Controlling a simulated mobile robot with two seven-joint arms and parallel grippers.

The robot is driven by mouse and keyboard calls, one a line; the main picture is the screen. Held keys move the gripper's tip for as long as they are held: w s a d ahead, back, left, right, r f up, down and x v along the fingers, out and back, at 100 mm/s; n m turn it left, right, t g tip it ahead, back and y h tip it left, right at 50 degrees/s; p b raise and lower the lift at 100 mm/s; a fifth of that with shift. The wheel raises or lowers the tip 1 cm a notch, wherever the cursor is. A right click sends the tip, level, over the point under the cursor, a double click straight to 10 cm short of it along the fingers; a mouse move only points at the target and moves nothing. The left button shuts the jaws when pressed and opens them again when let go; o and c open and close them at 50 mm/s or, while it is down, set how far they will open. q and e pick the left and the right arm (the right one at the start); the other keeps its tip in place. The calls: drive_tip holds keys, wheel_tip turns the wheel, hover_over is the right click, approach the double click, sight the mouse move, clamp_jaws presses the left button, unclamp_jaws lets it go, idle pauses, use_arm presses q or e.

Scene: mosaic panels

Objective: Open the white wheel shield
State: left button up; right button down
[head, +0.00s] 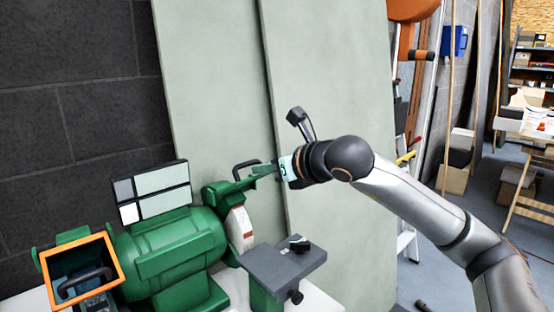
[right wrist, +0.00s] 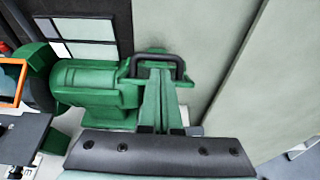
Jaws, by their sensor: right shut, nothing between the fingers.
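The green bench grinder (head: 180,248) stands on a white top, with its white wheel (head: 240,228) at its right end. A green shield (head: 228,188) with a dark handle (head: 246,164) sits above that wheel, seen nearly edge-on and apparently raised. My right gripper (head: 262,170) is shut with nothing between its green fingers. Its tips are at the handle, which arches around them in the right wrist view (right wrist: 158,58); I cannot tell whether they touch. The white wheel is mostly hidden in the right wrist view. My left gripper is not in view.
An orange-framed shield (head: 119,262) covers the grinder's left end. A grey tool rest (head: 284,265) stands in front of the white wheel. Pale green panels (head: 330,80) lean behind the grinder. A ladder (head: 412,240) and shelves stand farther right.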

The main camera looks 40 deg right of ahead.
sight(249, 162)
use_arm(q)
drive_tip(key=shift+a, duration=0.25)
use_arm(e)
drive_tip(key=shift+x, duration=0.75)
drive_tip(key=w+r+g+p, duration=0.1)
drive_tip(key=r+p, duration=0.1)
drive_tip(key=p, duration=0.2)
drive_tip(key=shift+w+p, duration=0.1)
drive_tip(key=shift+p, duration=0.25)
drive_tip(key=shift+w+f+g+p, duration=0.1)
drive_tip(key=shift+g+p, duration=0.3)
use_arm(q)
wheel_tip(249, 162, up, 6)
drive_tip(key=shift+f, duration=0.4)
use_arm(e)
drive_tip(key=shift+f, duration=0.1)
